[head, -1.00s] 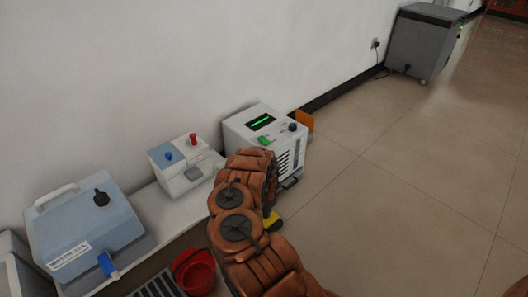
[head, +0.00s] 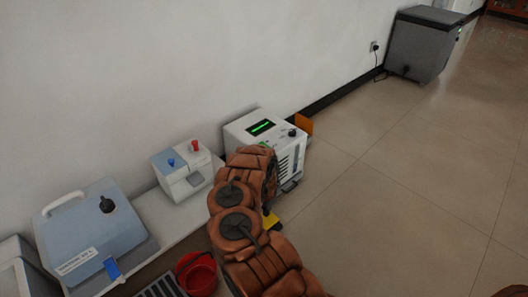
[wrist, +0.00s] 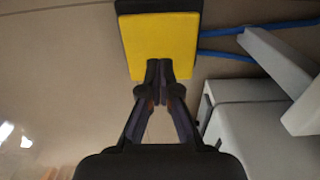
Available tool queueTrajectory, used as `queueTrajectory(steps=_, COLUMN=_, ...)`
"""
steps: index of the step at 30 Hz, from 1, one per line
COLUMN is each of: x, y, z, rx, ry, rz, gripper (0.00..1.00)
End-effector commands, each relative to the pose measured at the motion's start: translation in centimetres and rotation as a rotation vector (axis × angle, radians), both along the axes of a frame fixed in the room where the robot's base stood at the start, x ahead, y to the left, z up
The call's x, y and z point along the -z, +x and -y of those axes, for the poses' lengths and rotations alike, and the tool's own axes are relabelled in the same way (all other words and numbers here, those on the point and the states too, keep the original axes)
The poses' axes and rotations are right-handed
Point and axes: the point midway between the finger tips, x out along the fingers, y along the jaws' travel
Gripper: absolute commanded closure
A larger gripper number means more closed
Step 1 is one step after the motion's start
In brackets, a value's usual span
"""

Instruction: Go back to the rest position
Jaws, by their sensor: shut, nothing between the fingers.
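My gripper (wrist: 158,80) shows in the wrist view, with its two dark fingers together at the tips and nothing held between them. A yellow block with a dark edge (wrist: 165,45) lies just beyond the fingertips in that view. I cannot tell whether the tips touch it. In the head view my brown padded arm reaches up from the bottom middle and hides my gripper. A bit of yellow (head: 270,220) shows beside the arm there.
A white device with a green-lit screen (head: 262,127) stands just behind my arm. A white box with red and blue knobs (head: 183,171) and a blue-grey case (head: 92,236) stand left. A red bucket (head: 197,274) is low left. Open floor (head: 400,190) lies right.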

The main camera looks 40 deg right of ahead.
Motion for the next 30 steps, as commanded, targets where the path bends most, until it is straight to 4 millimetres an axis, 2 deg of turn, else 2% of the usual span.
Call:
queueTrajectory(steps=1, x=-1.2, y=0.0, z=0.0, rx=0.000, ry=0.000, rz=0.000, gripper=1.00)
queueTrajectory(steps=6, x=-2.7, y=0.0, z=0.0, rx=-0.001, ry=0.000, rz=0.000, gripper=1.00)
queueTrajectory(steps=24, x=-2.7, y=0.1, z=-0.1, rx=-0.002, ry=0.001, rz=0.000, gripper=1.00)
queueTrajectory(steps=27, x=-3.5, y=0.7, z=-0.8, rx=-0.013, ry=0.012, rz=0.008, gripper=1.00)
queueTrajectory(steps=30, x=-5.7, y=2.5, z=-2.6, rx=-0.046, ry=0.041, rz=0.028, gripper=1.00)
